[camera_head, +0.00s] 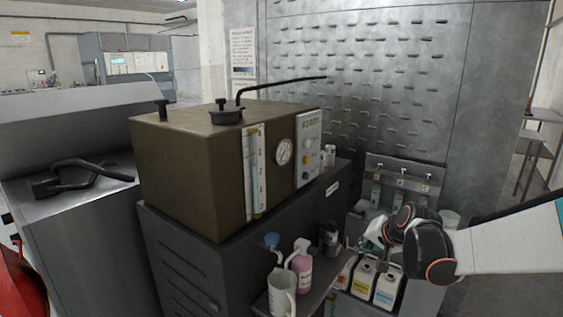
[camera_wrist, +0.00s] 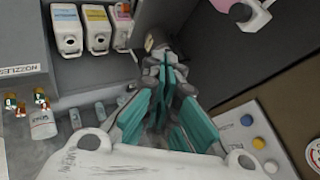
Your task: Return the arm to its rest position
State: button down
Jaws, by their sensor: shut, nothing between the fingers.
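My arm (camera_head: 510,243) reaches in from the right in the head view. My gripper (camera_head: 372,238) is at its far end, in front of the wall rack and above the white canisters, partly hidden by my dark wrist joints. In the wrist view my gripper (camera_wrist: 166,62) shows its teal fingers close together, with nothing held. The brown ozone washer (camera_head: 190,165) stands left of my gripper, and its control panel (camera_head: 309,148) with gauge and knobs faces my arm. Part of that panel also shows at lower right in the wrist view (camera_wrist: 249,137).
White canisters (camera_head: 387,287) stand below my gripper. A pink bottle (camera_head: 301,268) and a white jug (camera_head: 282,296) stand on a shelf by the dark cabinet (camera_head: 205,270). Small taps (camera_head: 403,176) are on the wall rack. A white cup (camera_wrist: 43,125) is near the wrist.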

jog(key=s+a+r+n+h, duration=0.1)
jog(key=s+a+r+n, duration=0.15)
jog(key=s, duration=0.55)
jog(key=s+a+r+n, duration=0.1)
jog(key=s+r, duration=0.3)
jog(key=s, duration=0.4)
jog(key=s+f+n+g+h, duration=0.1)
jog(key=s+n, duration=0.2)
jog(key=s, duration=1.3)
jog(key=shift+s+f, duration=0.25)
jog(key=shift+s, duration=0.05)
